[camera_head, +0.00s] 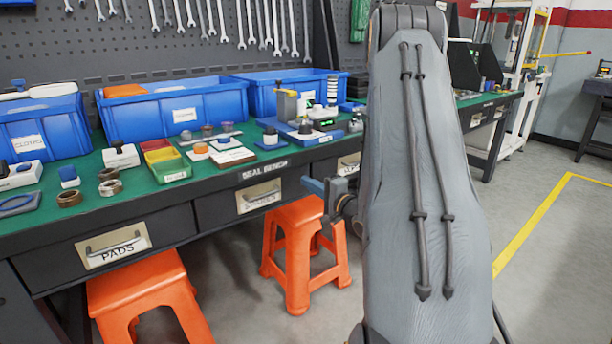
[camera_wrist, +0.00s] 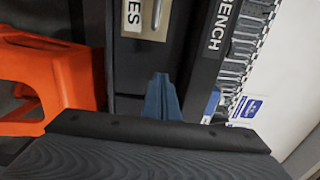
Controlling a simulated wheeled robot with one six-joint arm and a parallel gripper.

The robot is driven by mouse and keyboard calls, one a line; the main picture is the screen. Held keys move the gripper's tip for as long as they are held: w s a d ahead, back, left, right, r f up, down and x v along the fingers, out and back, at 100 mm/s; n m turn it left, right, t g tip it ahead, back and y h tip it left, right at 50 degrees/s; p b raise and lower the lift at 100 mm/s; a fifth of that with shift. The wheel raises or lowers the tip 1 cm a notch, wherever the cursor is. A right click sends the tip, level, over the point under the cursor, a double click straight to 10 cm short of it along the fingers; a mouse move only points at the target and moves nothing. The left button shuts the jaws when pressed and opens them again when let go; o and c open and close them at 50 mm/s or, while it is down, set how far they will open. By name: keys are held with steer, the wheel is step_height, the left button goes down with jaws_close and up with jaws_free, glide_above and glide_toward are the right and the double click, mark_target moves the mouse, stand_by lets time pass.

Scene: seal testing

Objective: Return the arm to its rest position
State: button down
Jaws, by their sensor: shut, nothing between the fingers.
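My arm stands upright at the right of the head view, its large grey link hiding part of the bench behind it. My gripper (camera_head: 314,186) shows as a small blue tip left of that link, in front of the bench drawers. In the wrist view the blue fingers of my gripper (camera_wrist: 161,88) are together, with nothing between them. The view is turned sideways, with the dark bench front beyond the fingertips. I cannot tell how far the fingertips are from the drawers.
The green-topped seal bench (camera_head: 222,178) holds blue bins (camera_head: 180,112), small trays and parts. Two orange stools, a nearer one (camera_head: 135,285) and a farther one (camera_head: 300,215), stand below it. One stool also shows in the wrist view (camera_wrist: 75,75). Open floor (camera_head: 545,290) lies at the right.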

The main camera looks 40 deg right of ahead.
steer(key=s+p, duration=0.1)
steer(key=s, duration=0.8)
steer(key=w+a+r+n+g+h, duration=0.1)
steer(key=w+a+n+g, duration=0.25)
steer(key=a, duration=0.25)
steer(key=w+a+n+g, duration=0.3)
steer(key=a+n, duration=0.2)
steer(key=a, duration=0.2)
steer(key=s+a+r+n+g, duration=0.2)
steer(key=s+a+n+g, duration=0.2)
steer(key=s+a, duration=0.45)
steer(key=s+a+r+n+g, duration=0.2)
steer(key=s+a+n+g, duration=0.1)
steer(key=s+a, duration=0.55)
steer(key=s+a+r+n+g+p, duration=0.1)
steer(key=s+a+r+n+g, duration=0.1)
steer(key=s+a, duration=0.4)
steer(key=s+a+r+n+g+p, duration=0.1)
steer(key=s+a+r+n+g, duration=0.15)
steer(key=s, duration=0.55)
steer(key=d+r+m+p, duration=0.2)
steer(key=d+r+p, duration=0.6)
steer(key=p, duration=0.8)
steer(key=shift+r, duration=0.2)
